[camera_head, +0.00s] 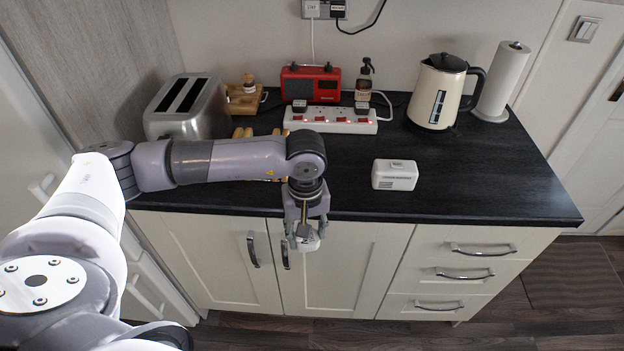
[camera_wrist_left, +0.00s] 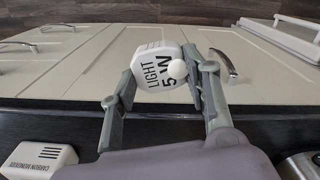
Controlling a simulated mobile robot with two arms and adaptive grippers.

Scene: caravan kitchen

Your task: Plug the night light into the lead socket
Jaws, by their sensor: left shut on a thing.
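My left gripper (camera_head: 306,232) is in front of the counter's front edge, pointing down. It is shut on the night light (camera_head: 306,241), a small white block. In the left wrist view the night light (camera_wrist_left: 158,66) sits between the two fingers and shows the print "LIGHT 5 W" and a round white dome. Its plug pins cannot be made out. A white power strip (camera_head: 330,124) with red switches lies on the counter at the back, with plugs in some of its outlets. I cannot tell whether it is the lead socket. My right gripper is not in view.
A white carbon monoxide alarm (camera_head: 395,174) lies on the counter right of my gripper. The counter's right part (camera_head: 480,180) is clear.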

